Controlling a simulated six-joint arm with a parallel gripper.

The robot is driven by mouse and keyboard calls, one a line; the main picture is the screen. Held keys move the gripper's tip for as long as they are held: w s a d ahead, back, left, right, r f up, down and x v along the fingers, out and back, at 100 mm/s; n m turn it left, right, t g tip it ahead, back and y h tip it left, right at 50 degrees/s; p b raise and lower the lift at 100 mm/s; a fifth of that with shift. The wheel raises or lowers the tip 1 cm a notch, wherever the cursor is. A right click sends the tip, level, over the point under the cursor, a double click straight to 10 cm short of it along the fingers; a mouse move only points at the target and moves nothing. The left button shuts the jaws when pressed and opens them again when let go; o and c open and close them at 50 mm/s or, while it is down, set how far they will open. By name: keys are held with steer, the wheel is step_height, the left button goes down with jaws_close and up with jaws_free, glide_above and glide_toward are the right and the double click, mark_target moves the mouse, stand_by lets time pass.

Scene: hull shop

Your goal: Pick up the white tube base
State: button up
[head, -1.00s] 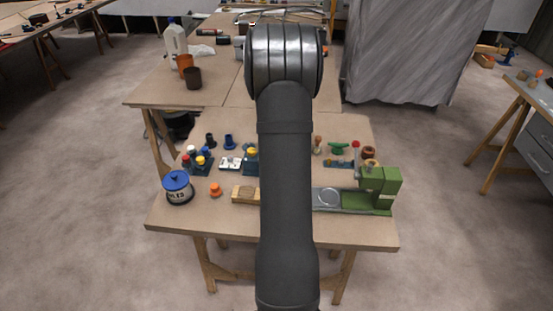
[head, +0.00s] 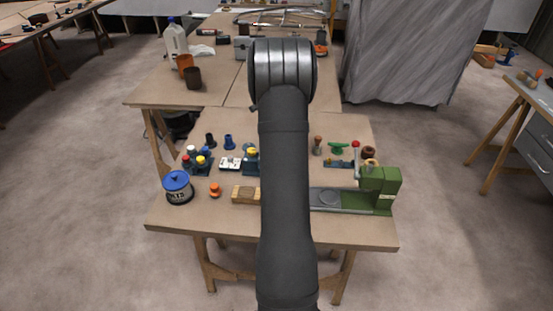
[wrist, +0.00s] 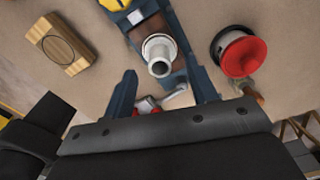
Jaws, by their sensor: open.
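The white tube base (wrist: 158,52), a pale ring-shaped piece with a short hollow tube, shows near the middle of the wrist view. It appears to sit on a dark blue and brown holder (wrist: 178,78). My gripper (wrist: 161,80) is open, with one dark finger on each side of the picture below the tube base. Nothing is held between the fingers, and I cannot tell the height between them and the tube base. In the head view my arm hides the gripper and the tube base.
A wooden block (wrist: 72,48) lies left and a red-topped round piece (wrist: 238,54) stands right in the wrist view. In the head view, a blue-lidded pot (head: 178,188), an orange knob (head: 215,190) and a green press (head: 382,186) stand on the bench (head: 170,233).

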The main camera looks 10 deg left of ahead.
steer(key=f, duration=0.5)
steer(key=shift+s+d, duration=0.15)
steer(key=shift+d, duration=0.05)
steer(key=c, duration=1.1)
steer(key=shift+r, duration=0.15)
